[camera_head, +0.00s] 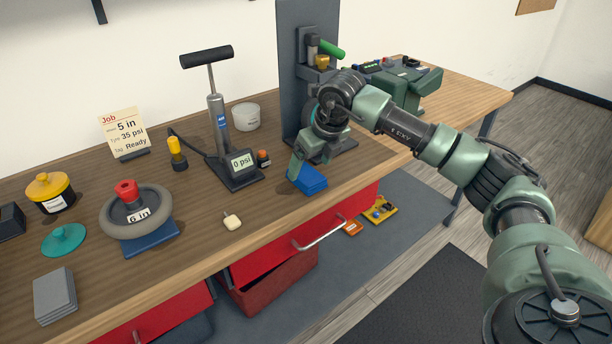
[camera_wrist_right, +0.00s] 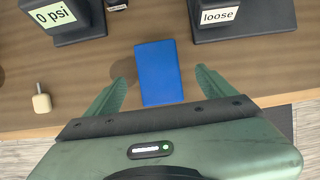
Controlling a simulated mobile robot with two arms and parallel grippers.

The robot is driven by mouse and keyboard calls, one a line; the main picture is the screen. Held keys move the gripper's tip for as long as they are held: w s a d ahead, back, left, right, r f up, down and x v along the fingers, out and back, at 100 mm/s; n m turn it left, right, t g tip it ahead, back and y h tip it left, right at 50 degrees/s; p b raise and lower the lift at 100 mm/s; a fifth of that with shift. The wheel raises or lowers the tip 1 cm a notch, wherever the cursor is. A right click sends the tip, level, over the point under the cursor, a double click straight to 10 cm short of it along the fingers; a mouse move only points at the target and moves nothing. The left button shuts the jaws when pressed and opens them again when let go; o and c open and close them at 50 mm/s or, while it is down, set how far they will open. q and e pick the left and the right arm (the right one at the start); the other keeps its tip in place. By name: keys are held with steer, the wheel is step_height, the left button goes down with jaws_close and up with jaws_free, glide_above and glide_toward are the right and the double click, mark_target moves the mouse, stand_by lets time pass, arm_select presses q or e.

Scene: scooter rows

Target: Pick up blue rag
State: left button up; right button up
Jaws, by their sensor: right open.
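The blue rag (camera_head: 311,181) is a flat blue rectangle on the wooden workbench near its front edge. In the right wrist view the blue rag (camera_wrist_right: 159,73) lies between and beyond the two green fingers. My right gripper (camera_head: 300,172) reaches down at the rag from the right. It is open, and in the wrist view its fingers (camera_wrist_right: 160,90) stand apart on either side of the rag's near end. I cannot tell whether they touch it. My left gripper is not in view.
The pump base with its "0 psi" display (camera_head: 243,163) stands left of the rag. A dark stand (camera_head: 298,70) rises behind my right gripper. A wheel on a blue pad (camera_head: 150,243) sits farther left. A red drawer (camera_head: 290,250) is below.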

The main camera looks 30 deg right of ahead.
mark_target(307, 174)
steer(key=x, duration=0.3)
steer(key=shift+f, duration=0.1)
steer(key=shift+a, duration=0.1)
steer(key=shift+f, duration=0.2)
stand_by(0.3)
steer(key=c, duration=1.5)
